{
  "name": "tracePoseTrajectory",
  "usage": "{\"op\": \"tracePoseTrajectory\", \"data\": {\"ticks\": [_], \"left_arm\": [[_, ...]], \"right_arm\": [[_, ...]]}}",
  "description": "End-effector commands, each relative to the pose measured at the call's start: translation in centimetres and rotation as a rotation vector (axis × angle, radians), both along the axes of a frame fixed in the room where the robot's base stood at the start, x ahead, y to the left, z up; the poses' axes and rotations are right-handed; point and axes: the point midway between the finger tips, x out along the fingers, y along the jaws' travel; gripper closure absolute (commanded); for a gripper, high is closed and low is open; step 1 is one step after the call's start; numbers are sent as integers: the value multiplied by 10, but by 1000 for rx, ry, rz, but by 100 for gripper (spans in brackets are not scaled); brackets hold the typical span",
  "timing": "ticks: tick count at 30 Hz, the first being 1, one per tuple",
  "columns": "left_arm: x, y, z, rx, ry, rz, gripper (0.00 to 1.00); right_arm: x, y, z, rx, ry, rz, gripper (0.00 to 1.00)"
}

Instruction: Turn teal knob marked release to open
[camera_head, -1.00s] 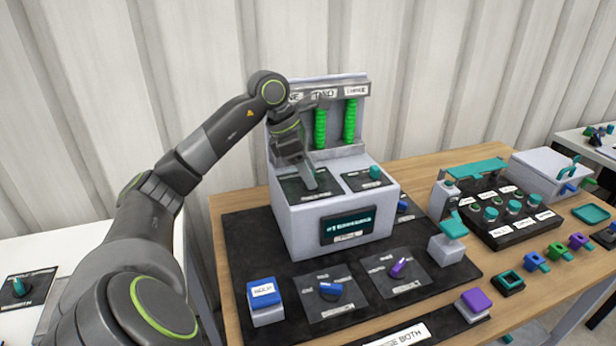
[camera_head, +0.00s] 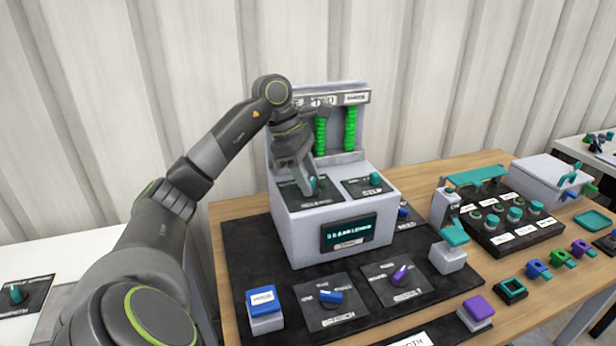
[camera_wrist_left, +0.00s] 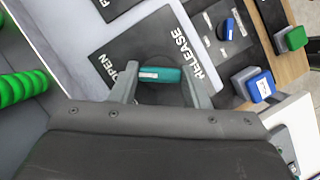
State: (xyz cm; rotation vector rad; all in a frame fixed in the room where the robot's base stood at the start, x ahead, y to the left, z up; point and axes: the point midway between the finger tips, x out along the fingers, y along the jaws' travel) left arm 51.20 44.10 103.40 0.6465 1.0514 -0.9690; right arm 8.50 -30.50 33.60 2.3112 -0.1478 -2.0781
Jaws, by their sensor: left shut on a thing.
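The teal knob (camera_wrist_left: 162,74) sits on a dark plate on top of the grey box. In the left wrist view the plate reads RELEASE on the right of the knob and OPEN on the left. A pale mark shows on the knob's left part. My left gripper (camera_wrist_left: 160,88) has its fingers on either side of the knob and is shut on it. In the head view, the left gripper (camera_head: 307,190) reaches down to the plate, with part of the teal knob (camera_head: 314,182) showing beside the fingers. My right gripper is out of view.
A second teal knob (camera_head: 375,179) is on the box's right plate. Green columns (camera_head: 350,125) stand behind. A lit display (camera_head: 348,231) is on the box front. A blue button (camera_head: 262,299) and blue and purple knobs (camera_head: 399,275) lie in front.

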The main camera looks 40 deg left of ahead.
Motion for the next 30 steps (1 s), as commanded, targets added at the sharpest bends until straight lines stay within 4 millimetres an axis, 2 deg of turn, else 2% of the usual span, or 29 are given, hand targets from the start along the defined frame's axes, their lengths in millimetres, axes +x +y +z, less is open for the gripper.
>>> {"op": "tracePoseTrajectory", "data": {"ticks": [2,3,8,16,20,24,27,30], "left_arm": [[1,0,2,1,-7,0,81],[1,0,2,1,-7,0,57],[1,0,2,1,-4,0,36],[0,0,1,0,-2,0,36],[1,0,8,0,-2,0,36],[1,0,29,1,-7,0,36],[1,0,57,1,-8,1,36],[0,0,71,0,-2,1,36]], "right_arm": [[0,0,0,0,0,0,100],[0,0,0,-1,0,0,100],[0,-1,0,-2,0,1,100],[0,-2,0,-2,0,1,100],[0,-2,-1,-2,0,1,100],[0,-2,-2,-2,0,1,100],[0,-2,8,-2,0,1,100],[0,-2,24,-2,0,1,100]]}}
